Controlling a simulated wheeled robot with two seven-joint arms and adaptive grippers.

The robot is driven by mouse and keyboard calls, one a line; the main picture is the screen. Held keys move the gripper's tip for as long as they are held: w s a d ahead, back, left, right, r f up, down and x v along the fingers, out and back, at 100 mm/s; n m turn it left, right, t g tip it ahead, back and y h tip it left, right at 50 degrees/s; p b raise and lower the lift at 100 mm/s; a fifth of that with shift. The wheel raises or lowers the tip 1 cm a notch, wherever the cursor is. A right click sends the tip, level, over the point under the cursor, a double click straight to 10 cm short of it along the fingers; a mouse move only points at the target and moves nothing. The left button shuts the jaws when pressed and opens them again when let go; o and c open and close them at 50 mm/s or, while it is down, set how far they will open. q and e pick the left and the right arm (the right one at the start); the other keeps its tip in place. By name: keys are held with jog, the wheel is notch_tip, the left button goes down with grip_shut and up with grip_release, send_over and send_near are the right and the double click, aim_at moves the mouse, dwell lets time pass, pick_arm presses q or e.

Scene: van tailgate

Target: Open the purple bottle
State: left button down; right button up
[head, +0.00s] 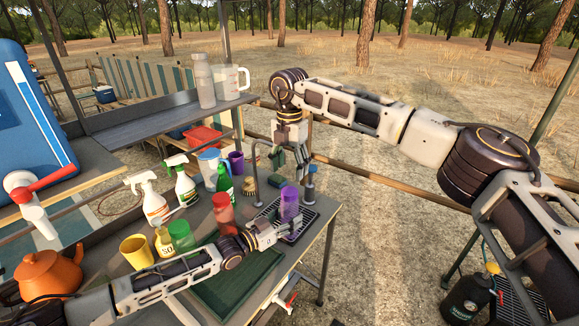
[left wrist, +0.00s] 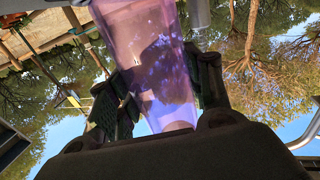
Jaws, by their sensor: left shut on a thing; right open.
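The purple bottle (head: 289,205) is upright over the dark drying rack at the right end of the counter. It fills the middle of the left wrist view (left wrist: 150,65), translucent, between my fingers. My left gripper (head: 287,222) is shut on it low on its body. I cannot tell whether its base touches the rack, and its top is cut off in the left wrist view. My right gripper (head: 297,158) is open and empty, pointing down, above and behind the bottle, apart from it.
A red bottle (head: 223,212), green cup (head: 182,236), yellow cup (head: 137,251) and spray bottles (head: 153,202) stand left of the gripper. An orange teapot (head: 47,274) is at the lower left. Open ground lies right of the counter.

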aim_at(290, 191)
jog(key=m, duration=0.4)
jog(key=shift+m, duration=0.4)
jog(key=m, duration=0.4)
jog(key=shift+m, duration=0.4)
jog(key=shift+f, duration=0.1)
jog(key=shift+f, duration=3.95)
